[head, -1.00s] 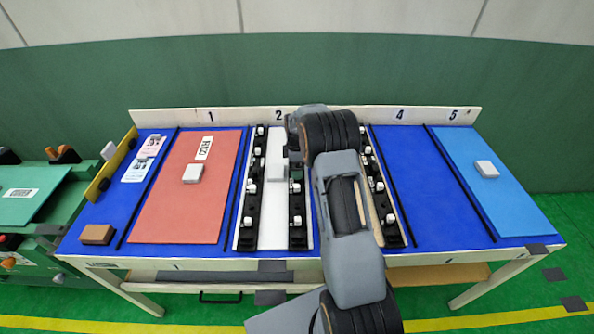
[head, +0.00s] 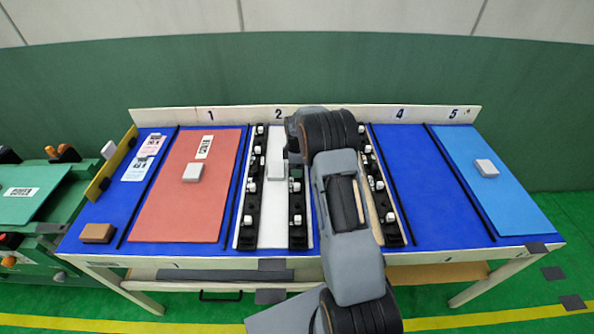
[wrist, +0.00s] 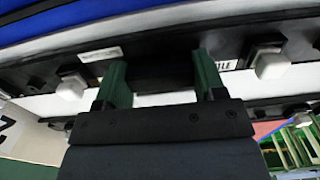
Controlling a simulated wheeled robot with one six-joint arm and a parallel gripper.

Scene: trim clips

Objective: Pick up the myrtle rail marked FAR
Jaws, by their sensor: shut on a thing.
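The black rail with white clips (head: 297,205) is the right-hand one of two on the white panel (head: 272,225) in slot 2. In the wrist view this rail (wrist: 155,70) runs across the picture, and my gripper (wrist: 160,82) is shut on it with one green finger at each end of the held section. A white label (wrist: 222,65) beside the right finger shows letters ending "TLE"; the rest is hidden. Another label (wrist: 100,53) is too blurred to read. I cannot read FAR anywhere. In the head view my arm hides the fingers.
The left rail (head: 248,200) of slot 2 lies parallel. My arm covers much of slot 3, where another rail (head: 385,195) shows. Slot 4 (head: 430,190) is bare blue. A red panel (head: 175,215) fills slot 1.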

